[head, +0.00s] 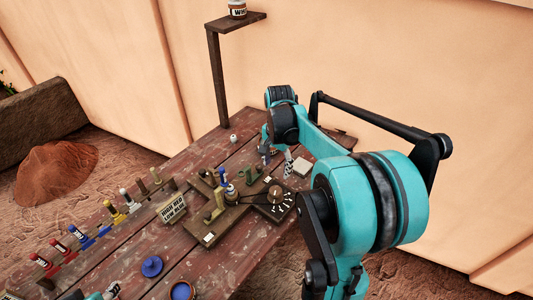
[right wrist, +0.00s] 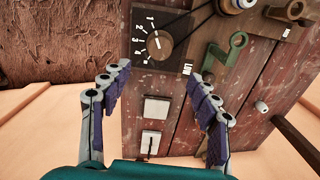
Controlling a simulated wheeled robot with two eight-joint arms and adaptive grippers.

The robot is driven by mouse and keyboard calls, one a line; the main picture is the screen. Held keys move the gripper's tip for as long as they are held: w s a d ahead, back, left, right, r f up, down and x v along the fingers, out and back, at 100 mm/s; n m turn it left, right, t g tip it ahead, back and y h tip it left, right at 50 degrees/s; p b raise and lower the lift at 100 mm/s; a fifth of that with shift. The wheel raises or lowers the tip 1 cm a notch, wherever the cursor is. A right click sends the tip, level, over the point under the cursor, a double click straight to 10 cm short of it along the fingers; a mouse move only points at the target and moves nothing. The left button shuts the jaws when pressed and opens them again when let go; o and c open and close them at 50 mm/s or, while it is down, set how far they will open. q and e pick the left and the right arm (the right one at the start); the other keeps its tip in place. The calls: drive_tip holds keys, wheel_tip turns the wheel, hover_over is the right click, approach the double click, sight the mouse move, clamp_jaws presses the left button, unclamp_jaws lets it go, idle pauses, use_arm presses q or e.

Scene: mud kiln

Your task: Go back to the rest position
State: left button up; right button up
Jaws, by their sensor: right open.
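My right gripper (head: 268,152) is above the far right part of the wooden workbench (head: 215,150). In the right wrist view my right gripper (right wrist: 160,72) has its fingers spread wide with nothing between them. Ahead of it are a numbered dial (right wrist: 154,43), a green lever (right wrist: 226,52) and two pale square plates, one (right wrist: 156,107) above the other (right wrist: 150,140). Only a small part of what looks like my left gripper (head: 110,291) shows at the bottom left edge of the head view; its fingers are too cut off to judge.
A wooden board with a belt mechanism (head: 235,215) stands on the bench near a lettered sign (head: 173,208). Several coloured-handled tools (head: 82,237) line the left edge. A post with a shelf (head: 218,75) rises behind.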

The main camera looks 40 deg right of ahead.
drive_tip(key=shift+a, duration=0.15)
drive_tip(key=s+a+n+t, duration=0.3)
drive_tip(key=s+a+n, duration=0.2)
drive_tip(key=a, duration=0.5)
drive_tip(key=s+a+r+n+t, duration=0.1)
drive_tip(key=s+a+n+t, duration=0.3)
drive_tip(key=a+n, duration=0.6)
drive_tip(key=shift+s+r+n, duration=0.2)
drive_tip(key=shift+s+n, duration=0.1)
drive_tip(key=shift+s, duration=0.2)
